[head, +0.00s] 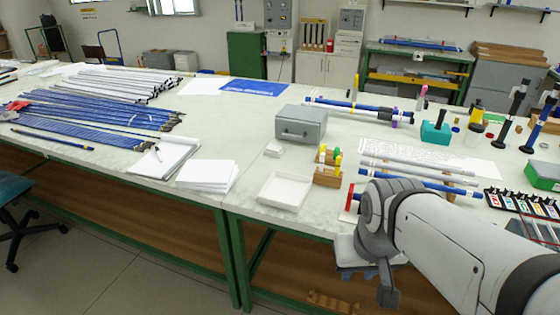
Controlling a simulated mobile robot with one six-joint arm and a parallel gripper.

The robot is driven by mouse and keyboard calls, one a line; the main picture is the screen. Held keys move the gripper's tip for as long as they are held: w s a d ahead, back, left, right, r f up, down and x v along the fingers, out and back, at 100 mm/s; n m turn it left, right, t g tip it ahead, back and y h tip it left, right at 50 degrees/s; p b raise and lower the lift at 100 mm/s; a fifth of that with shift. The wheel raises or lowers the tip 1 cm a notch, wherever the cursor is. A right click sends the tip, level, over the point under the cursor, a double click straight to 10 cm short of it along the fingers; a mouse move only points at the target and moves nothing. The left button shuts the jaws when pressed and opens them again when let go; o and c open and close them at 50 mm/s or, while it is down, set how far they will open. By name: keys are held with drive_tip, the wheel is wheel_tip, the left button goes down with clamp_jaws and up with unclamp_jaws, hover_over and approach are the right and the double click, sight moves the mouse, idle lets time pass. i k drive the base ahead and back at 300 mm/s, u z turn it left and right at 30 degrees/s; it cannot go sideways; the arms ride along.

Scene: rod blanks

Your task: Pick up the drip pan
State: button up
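The drip pan is most likely the shallow white rectangular tray (284,191) on the near edge of the right-hand table. It looks empty and lies flat. My arm comes in from the lower right, and its grey end with my gripper (386,286) hangs at the table's front edge, right of the tray and apart from it. I cannot make out two separate fingertips, so its opening is unclear. Nothing touches the tray.
A wooden block with coloured-handled tools (328,176) stands close right of the tray. A grey metal box (301,127) is behind it. White paper sheets (207,174) lie to its left. Rods (420,172) lie to the right. The tabletop between tray and grey box is mostly clear.

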sight(286, 191)
drive_tip(key=z, duration=0.05)
drive_tip(key=i, duration=0.9)
drive_tip(key=u, duration=0.05)
